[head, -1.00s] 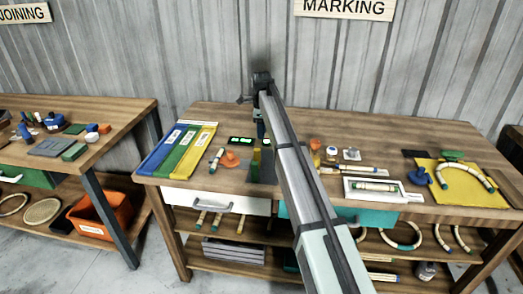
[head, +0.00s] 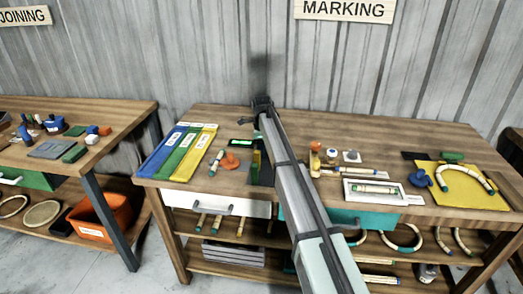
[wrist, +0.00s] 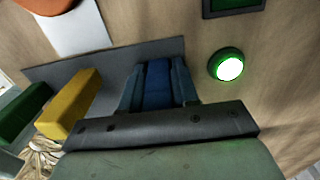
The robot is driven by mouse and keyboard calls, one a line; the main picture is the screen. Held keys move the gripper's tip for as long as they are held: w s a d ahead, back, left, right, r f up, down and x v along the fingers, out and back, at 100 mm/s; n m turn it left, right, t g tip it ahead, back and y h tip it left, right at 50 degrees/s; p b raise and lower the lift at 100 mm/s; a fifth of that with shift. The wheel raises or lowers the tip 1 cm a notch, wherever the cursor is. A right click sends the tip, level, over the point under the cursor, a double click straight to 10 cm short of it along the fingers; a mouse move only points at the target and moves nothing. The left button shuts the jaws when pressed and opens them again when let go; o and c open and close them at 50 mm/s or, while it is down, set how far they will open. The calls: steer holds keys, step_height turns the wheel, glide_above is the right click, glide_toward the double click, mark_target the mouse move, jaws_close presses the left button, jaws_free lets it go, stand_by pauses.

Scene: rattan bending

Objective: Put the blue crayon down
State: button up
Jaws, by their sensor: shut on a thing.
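The blue crayon (wrist: 158,88) is a thick block between the two fingers of my gripper (wrist: 157,72) in the wrist view. My gripper is shut on it, over or beside a grey holder (wrist: 100,65). I cannot tell whether the crayon touches the holder. A yellow crayon (wrist: 72,103) and a green crayon (wrist: 22,112) stand in a row to the left, apart from my gripper.
A lit white button with a green ring (wrist: 229,67) is right of my gripper. An orange object (head: 230,161) and a marked rattan stick (head: 216,162) lie left of the crayons. Blue, green and yellow strips (head: 183,150) lie farther left. A white tray (head: 374,191) is at right.

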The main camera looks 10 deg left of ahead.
steer(key=shift+f, duration=0.15)
steer(key=o, duration=0.9)
steer(key=shift+c, duration=0.2)
step_height(320, 180, up, 12)
steer(key=shift+r, duration=0.2)
